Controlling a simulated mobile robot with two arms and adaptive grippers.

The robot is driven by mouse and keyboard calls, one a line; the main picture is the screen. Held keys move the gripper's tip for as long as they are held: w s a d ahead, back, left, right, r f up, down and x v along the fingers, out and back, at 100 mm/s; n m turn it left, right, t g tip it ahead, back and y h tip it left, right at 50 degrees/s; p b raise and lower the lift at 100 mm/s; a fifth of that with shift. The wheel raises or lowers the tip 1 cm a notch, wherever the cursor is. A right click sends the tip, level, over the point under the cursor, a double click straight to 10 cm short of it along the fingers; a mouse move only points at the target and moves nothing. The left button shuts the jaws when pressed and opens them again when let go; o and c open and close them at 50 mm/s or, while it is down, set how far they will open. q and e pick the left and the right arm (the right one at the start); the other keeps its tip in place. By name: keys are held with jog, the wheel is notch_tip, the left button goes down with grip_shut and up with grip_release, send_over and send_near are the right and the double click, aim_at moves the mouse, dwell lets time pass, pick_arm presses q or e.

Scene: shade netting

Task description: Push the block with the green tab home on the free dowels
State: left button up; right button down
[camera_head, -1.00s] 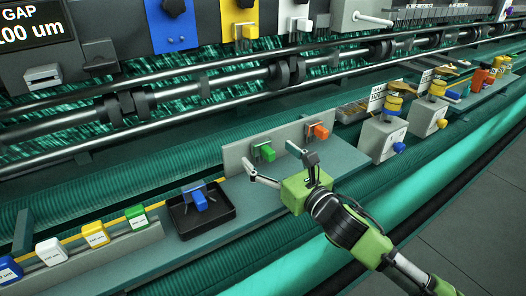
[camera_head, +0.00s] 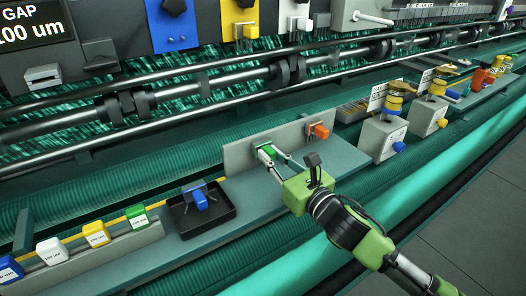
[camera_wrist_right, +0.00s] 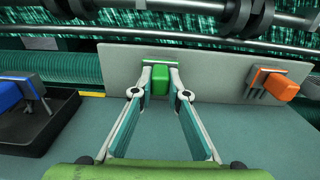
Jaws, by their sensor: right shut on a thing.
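The block with the green tab (camera_wrist_right: 160,82) stands against the grey upright board (camera_wrist_right: 215,68) on the bench, its dark grey body partly hidden behind the tab and my fingers. In the head view its green tab (camera_head: 267,150) shows between the fingertips. My right gripper (camera_head: 274,157) is shut on the green tab, one finger on each side, as the right wrist view also shows. I cannot tell whether the block touches the board. No free dowels can be made out. My left gripper is not in view.
A block with an orange tab (camera_head: 318,130) is on the same board, to the right. A block with a blue tab (camera_head: 200,200) is in a black tray (camera_head: 188,230) to the left. Machine rollers run behind. The bench (camera_head: 245,205) in front is clear.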

aim_at(274, 158)
jog(key=shift+s+d, duration=0.4)
jog(key=shift+s, duration=0.15)
jog(key=shift+p+v, duration=0.65)
jog(key=shift+v, duration=0.8)
jog(key=shift+s, duration=0.1)
jog(key=shift+v, duration=2)
